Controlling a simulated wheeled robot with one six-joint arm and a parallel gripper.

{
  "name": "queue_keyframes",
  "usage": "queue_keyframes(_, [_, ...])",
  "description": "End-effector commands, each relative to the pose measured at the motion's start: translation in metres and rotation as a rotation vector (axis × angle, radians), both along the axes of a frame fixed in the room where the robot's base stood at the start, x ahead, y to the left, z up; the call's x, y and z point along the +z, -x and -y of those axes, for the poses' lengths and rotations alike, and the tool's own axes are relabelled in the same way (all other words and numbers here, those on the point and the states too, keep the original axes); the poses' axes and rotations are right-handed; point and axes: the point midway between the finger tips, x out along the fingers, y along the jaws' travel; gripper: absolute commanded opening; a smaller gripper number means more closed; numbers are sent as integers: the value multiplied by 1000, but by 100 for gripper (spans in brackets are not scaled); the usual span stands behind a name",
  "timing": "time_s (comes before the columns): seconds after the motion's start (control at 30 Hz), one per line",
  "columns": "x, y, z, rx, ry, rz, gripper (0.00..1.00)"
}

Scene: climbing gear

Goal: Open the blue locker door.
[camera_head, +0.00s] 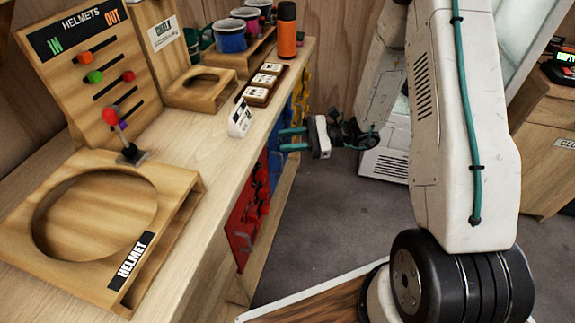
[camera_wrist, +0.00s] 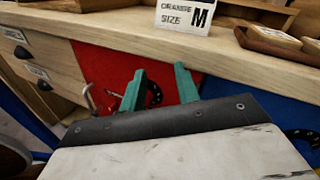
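A blue locker door (camera_head: 275,158) is set in the front of the wooden counter, between a red panel and a yellow one. It looks closed. In the wrist view the blue front (camera_wrist: 228,92) lies right of the red panel. My gripper (camera_head: 281,141) is in front of the counter, its two teal fingers pointing at the front near the blue door. In the wrist view the fingers (camera_wrist: 158,78) stand apart with nothing between them, over the red panel and near its border with the blue. No handle on the blue door is clearly visible.
The red panel (camera_head: 241,222) carries red gear. A yellow panel (camera_head: 304,93) is farther back. The counter top (camera_head: 185,145) overhangs, with a helmet stand (camera_head: 180,183), size sign (camera_head: 240,118) and orange bottle (camera_head: 287,30) on it. Grey floor (camera_head: 325,220) beside the counter is clear.

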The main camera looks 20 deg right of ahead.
Motion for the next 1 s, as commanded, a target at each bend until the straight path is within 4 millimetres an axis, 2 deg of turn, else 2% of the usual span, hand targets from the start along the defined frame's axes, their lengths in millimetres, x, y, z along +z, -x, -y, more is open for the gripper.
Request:
queue_keyframes(0.03, [-28, -7, 10, -76, -41, -44, 32])
queue_keyframes(0.2, [-105, -24, 42, -320, -141, -148, 32])
queue_keyframes(0.3, [-142, -25, 57, -431, -176, -192, 32])
queue_keyframes(0.4, [-169, -24, 68, -510, -194, -221, 32])
queue_keyframes(0.5, [-183, -23, 73, -553, -203, -237, 32])
queue_keyframes(0.63, [-189, -28, 70, -569, -207, -243, 32])
queue_keyframes(1.0, [-188, -69, 32, -566, -205, -240, 32])
